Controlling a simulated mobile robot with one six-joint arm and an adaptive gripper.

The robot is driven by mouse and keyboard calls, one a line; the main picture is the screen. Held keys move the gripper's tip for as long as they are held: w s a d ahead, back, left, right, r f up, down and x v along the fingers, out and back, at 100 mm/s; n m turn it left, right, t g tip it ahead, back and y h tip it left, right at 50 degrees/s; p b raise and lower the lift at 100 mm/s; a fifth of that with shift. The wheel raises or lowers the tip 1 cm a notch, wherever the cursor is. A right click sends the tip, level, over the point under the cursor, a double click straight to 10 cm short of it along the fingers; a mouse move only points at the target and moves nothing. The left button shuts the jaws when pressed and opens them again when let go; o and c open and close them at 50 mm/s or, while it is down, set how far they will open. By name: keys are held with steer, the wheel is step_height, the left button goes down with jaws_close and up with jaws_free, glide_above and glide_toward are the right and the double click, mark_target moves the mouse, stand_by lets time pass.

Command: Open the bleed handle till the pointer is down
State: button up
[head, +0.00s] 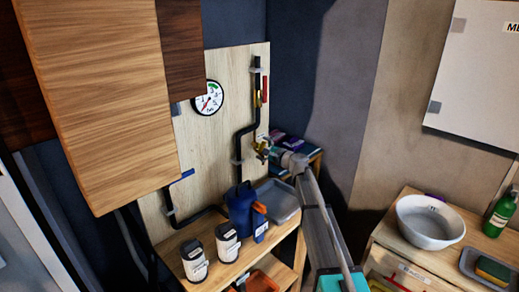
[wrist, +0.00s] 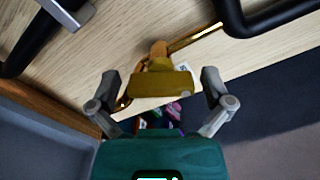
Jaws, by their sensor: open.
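A brass valve with a yellow bar handle shows in the wrist view (wrist: 162,86); I take it to be the bleed handle. It also shows in the head view (head: 259,147), low on the wooden panel's right side and partly hidden by my gripper. My gripper (wrist: 161,79) is open, with one finger on each side of the handle and a gap on both sides. In the head view my gripper (head: 271,156) is right at the valve. The round white gauge (head: 208,98) has a pointer that seems to slant down-left; its exact reading is too small to tell.
Black pipes (head: 241,137) run up the wooden panel (head: 200,142). A red handle (head: 265,88) is above and a blue handle (head: 181,175) lower left. A blue jug (head: 241,208), grey tray (head: 282,207) and two jars stand on the shelf below.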

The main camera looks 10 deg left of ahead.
steer(key=v, duration=1.2)
stand_by(0.3)
steer(key=c, duration=0.6)
steer(key=shift+n, duration=0.5)
steer(key=shift+c, duration=0.4)
steer(key=n, duration=0.5)
steer(key=d+n, duration=0.1)
steer(key=n, duration=1.1)
steer(key=shift+s+d+f, duration=0.1)
steer(key=shift+s+d, duration=0.25)
steer(key=shift+s, duration=0.05)
